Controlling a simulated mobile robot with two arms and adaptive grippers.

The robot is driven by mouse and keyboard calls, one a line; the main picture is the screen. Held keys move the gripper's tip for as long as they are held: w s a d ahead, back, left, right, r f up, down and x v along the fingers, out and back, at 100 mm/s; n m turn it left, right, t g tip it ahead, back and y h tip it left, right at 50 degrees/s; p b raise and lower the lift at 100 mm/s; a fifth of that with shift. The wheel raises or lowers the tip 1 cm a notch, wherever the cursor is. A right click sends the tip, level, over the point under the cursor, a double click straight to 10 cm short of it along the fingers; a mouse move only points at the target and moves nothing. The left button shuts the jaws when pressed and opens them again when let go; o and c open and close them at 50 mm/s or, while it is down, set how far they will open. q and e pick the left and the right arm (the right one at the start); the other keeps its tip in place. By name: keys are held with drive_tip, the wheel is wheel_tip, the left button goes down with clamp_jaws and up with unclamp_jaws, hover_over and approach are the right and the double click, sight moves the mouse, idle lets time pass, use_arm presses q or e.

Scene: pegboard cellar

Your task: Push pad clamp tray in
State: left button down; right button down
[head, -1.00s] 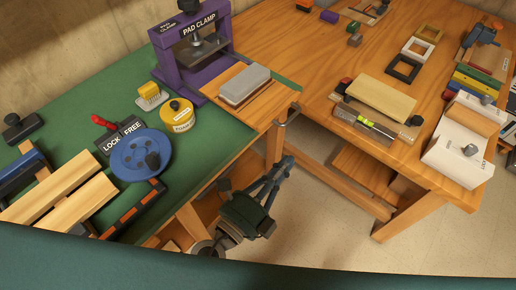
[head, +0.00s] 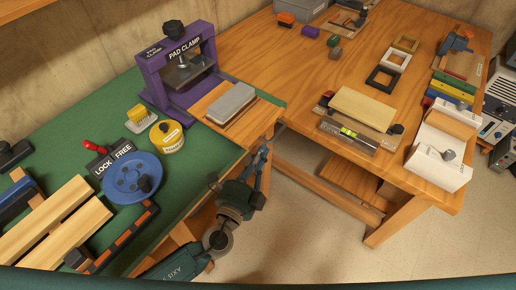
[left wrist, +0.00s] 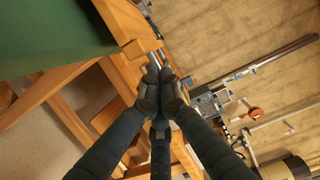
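The purple pad clamp (head: 152,72) stands on the green bench at the back. Its wooden tray (head: 211,98) sticks out of the clamp's front toward the lower right and bears a grey block (head: 231,104). A small handle (head: 278,127) shows at the tray's outer end. My left gripper (head: 266,148) is just below that handle, off the bench's front edge; I cannot tell whether it touches. In the left wrist view its fingers (left wrist: 159,68) come together at the tips, with nothing clearly held. My right gripper is not in view.
A blue wheel (head: 122,184), red lever (head: 92,146), yellow round tin (head: 167,136) and yellow brush (head: 137,114) stand left of the tray. A wooden table (head: 300,75) adjoins on the right. Open floor lies below the bench edge.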

sight(245, 146)
use_arm(q)
drive_tip(key=shift+w+a, duration=0.25)
drive_tip(key=shift+a, duration=0.2)
drive_tip(key=w+a+b, duration=0.2)
drive_tip(key=a, duration=0.1)
drive_tip(key=shift+w+f, duration=0.1)
drive_tip(key=shift+f, duration=0.05)
drive_tip(key=shift+w+a, duration=0.25)
drive_tip(key=shift+a, duration=0.05)
drive_tip(key=shift+r, duration=0.2)
drive_tip(key=shift+s, duration=0.1)
